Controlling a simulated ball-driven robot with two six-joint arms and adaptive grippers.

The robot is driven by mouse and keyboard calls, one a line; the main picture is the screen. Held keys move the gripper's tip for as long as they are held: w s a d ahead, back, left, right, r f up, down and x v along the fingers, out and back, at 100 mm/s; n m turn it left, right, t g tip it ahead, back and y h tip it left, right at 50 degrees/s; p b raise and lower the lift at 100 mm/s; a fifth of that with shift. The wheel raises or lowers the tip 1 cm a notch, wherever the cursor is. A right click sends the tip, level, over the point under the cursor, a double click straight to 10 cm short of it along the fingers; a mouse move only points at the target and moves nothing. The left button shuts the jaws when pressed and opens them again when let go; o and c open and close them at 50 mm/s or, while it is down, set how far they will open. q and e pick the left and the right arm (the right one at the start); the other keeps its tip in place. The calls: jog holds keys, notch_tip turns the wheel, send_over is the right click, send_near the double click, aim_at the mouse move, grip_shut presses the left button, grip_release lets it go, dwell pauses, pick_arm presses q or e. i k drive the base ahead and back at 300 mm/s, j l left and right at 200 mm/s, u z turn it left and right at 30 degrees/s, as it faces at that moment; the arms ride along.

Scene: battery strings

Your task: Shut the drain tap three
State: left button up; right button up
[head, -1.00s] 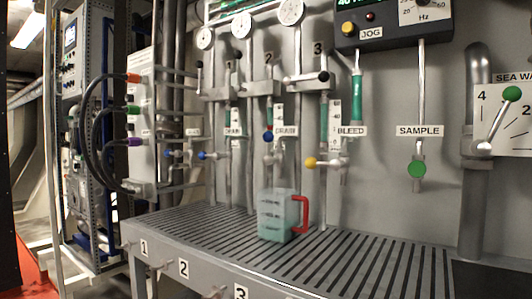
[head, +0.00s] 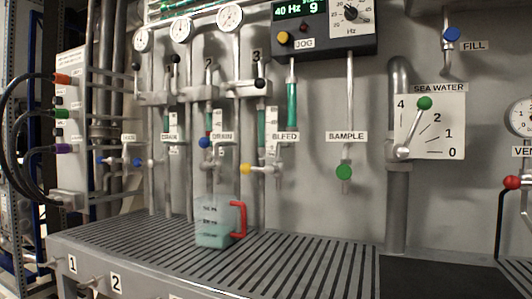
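Three upright pipe strings stand on the grey wall; the number 3 label (head: 256,56) marks the right one. Below it, a yellow-knobbed tap (head: 246,169) sits on a horizontal fitting. A blue ball-ended tap (head: 205,142) is to its left, near a label reading DRAIN (head: 222,136). Another blue-knobbed tap (head: 137,162) is further left. A label reading BLEED (head: 285,136) is right of string three. Small metal taps (head: 92,283) stick out of the bench front by number plates 1 and 2. I cannot tell which tap is drain tap three. Neither gripper shows.
A jug of pale green liquid with a red handle (head: 238,220) stands on the slatted bench (head: 300,262) below the taps. A green SAMPLE knob (head: 344,172), a SEA WATER lever (head: 413,128) and a red-knobbed lever (head: 511,183) are to the right. The bench's right part is clear.

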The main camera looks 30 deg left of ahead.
aim_at(204, 143)
jog(key=j+z, duration=0.3)
jog(key=k+j+z, duration=0.1)
jog(key=j+z, duration=0.2)
jog(key=j, duration=0.15)
jog(key=k+j+z, duration=0.15)
jog(key=j+z, duration=0.2)
jog(key=k+j+z, duration=0.15)
jog(key=j+z, duration=0.15)
